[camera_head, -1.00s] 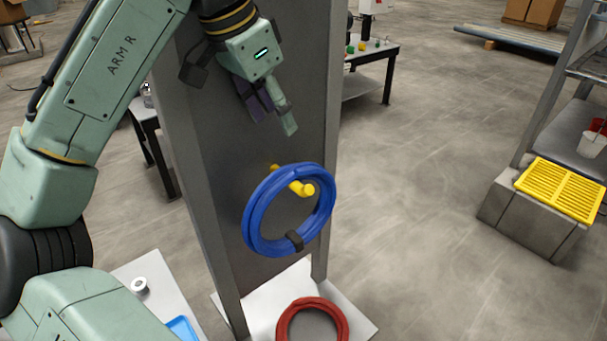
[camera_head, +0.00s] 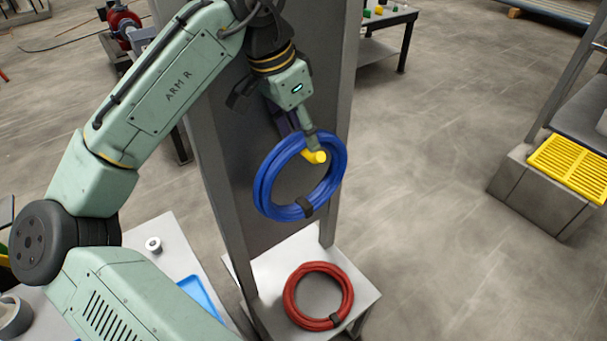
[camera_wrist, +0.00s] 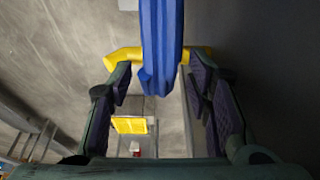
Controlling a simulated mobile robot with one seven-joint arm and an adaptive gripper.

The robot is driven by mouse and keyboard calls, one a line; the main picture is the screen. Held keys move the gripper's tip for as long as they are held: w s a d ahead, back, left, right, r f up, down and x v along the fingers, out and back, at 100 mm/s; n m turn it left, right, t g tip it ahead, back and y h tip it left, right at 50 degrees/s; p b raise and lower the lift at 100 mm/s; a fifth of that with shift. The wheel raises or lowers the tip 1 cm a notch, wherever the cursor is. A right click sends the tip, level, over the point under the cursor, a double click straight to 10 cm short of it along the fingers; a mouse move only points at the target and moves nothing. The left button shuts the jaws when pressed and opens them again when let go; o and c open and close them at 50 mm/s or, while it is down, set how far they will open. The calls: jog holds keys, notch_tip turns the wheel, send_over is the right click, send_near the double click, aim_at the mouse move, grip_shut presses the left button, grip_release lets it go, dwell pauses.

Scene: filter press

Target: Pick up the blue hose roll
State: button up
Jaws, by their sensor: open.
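The blue hose roll (camera_head: 267,187) hangs on a yellow peg (camera_head: 316,157) that sticks out of a grey upright panel. A dark strap (camera_head: 306,206) binds the roll at its lower side. My gripper (camera_head: 297,135) is at the top of the roll, close above the peg. In the wrist view the blue hose roll (camera_wrist: 161,45) runs between the two open fingers of my gripper (camera_wrist: 161,85), with a gap on each side. The yellow peg (camera_wrist: 122,55) shows behind the hose. Whether a finger touches the hose in the head view is hard to tell.
A red hose roll (camera_head: 290,300) lies on a pale low shelf (camera_head: 365,297) below. The grey panel (camera_head: 225,150) stands close behind the blue roll. A yellow grate (camera_head: 572,165) sits on a block at the right. The floor between is clear.

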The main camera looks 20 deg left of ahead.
jog(key=shift+f, duration=0.1)
grip_shut()
dwell(0.6)
